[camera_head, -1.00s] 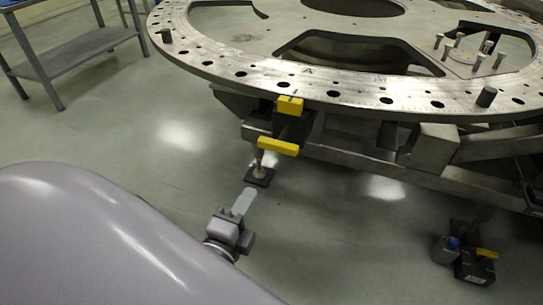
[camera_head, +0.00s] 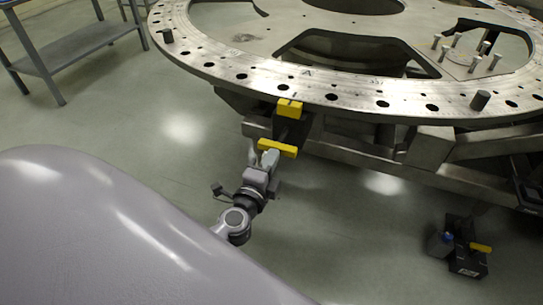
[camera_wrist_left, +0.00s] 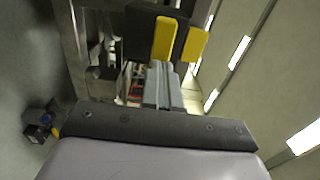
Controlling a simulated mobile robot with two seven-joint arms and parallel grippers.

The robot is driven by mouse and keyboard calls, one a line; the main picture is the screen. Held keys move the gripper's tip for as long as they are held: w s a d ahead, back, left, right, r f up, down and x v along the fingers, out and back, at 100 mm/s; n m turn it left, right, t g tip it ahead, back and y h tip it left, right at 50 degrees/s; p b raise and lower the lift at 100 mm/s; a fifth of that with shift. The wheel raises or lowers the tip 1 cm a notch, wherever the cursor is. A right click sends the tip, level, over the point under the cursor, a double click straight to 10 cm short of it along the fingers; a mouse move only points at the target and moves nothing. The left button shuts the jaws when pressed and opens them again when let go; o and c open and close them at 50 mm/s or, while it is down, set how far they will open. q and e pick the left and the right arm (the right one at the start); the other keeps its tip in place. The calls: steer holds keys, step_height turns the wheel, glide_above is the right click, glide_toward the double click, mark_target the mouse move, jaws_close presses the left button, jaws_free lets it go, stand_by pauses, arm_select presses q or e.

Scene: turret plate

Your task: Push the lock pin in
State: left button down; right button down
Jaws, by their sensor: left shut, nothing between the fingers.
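The turret plate (camera_head: 235,82) is a large grey metal ring with a row of holes. Under its near rim is the lock pin's yellow crossbar handle (camera_head: 277,148), below a yellow block (camera_head: 289,108) at the rim. My left gripper (camera_head: 270,158) is shut and empty, its fingertips just at the near side of the crossbar. In the left wrist view the shut fingers (camera_wrist_left: 162,75) point at two yellow parts, one (camera_wrist_left: 165,40) straight ahead and one (camera_wrist_left: 195,44) to its right. I cannot tell whether the fingertips touch. The pin's shaft is hidden. My right gripper is out of view.
A metal frame (camera_head: 375,158) carries the plate. A grey shelf table (camera_head: 75,50) stands at upper left. The floor between is clear.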

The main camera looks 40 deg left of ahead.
mark_target(276, 147)
arm_select(q)
steer(key=shift+w, duration=0.15)
steer(key=x, duration=0.3)
steer(key=shift+w+a+b, duration=0.1)
steer(key=shift+w+b, duration=0.1)
steer(key=shift+b, duration=0.15)
steer(key=shift+w+a+r, duration=0.1)
steer(key=shift+r, duration=0.05)
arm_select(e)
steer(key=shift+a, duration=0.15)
